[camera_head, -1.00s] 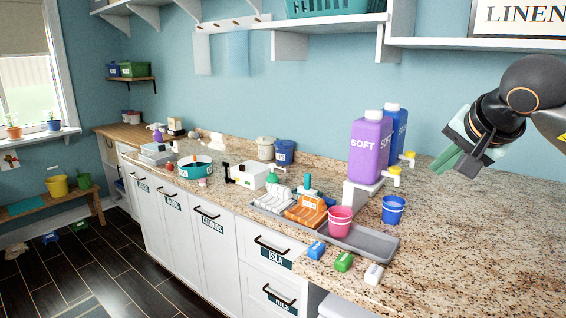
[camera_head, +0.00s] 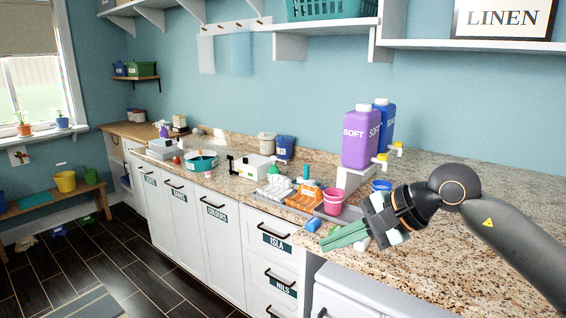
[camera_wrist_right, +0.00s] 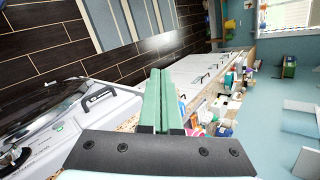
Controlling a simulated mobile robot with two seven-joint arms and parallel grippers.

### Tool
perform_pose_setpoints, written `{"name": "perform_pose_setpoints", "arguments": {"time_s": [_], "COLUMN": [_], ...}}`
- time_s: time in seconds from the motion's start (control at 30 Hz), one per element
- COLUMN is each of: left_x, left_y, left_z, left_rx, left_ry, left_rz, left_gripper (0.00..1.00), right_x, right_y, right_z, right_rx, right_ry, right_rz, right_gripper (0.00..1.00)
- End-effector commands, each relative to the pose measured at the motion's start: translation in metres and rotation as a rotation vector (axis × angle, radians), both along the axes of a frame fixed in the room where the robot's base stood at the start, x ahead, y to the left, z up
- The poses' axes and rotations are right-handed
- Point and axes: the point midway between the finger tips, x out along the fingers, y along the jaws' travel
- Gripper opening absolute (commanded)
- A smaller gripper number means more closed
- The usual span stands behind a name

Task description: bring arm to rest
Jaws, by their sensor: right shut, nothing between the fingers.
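My right gripper (camera_head: 345,236) is over the near part of the granite counter, with its green fingers pointing left. In the right wrist view the green fingers (camera_wrist_right: 155,100) lie together, shut with nothing between them. In the head view the gripper hides part of the counter front and some of the small blocks there. My left gripper is in neither view.
The counter (camera_head: 480,220) holds a pink cup (camera_head: 333,202), a blue cup (camera_head: 381,186) partly behind my arm, purple (camera_head: 361,140) and blue (camera_head: 384,122) SOFT bottles, and a teal basin (camera_head: 202,162). Drawers (camera_head: 270,262) lie below.

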Motion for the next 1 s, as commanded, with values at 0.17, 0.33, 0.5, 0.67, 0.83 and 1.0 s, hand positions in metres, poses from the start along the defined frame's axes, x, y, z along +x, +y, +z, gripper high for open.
{"name": "perform_pose_setpoints", "arguments": {"time_s": [0.17,0.33,0.5,0.67,0.83,1.0], "left_x": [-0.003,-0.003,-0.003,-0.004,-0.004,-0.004], "left_y": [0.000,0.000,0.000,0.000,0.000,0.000], "left_z": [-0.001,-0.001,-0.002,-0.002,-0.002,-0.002], "left_rx": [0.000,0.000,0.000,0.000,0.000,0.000], "left_ry": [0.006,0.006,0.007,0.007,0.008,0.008], "left_rz": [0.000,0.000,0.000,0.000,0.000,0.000], "left_gripper": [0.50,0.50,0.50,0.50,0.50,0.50], "right_x": [-0.042,-0.063,-0.061,-0.048,-0.043,-0.072], "right_y": [0.069,0.098,0.094,0.066,0.023,-0.023], "right_z": [-0.029,-0.032,-0.041,-0.076,-0.150,-0.252], "right_rx": [0.451,0.865,1.266,1.634,2.029,-1.747], "right_ry": [0.384,0.798,1.248,1.682,2.123,-1.785], "right_rz": [-0.010,-0.100,-0.257,-0.464,-0.744,0.779], "right_gripper": [0.00,0.00,0.00,0.00,0.00,0.00]}}
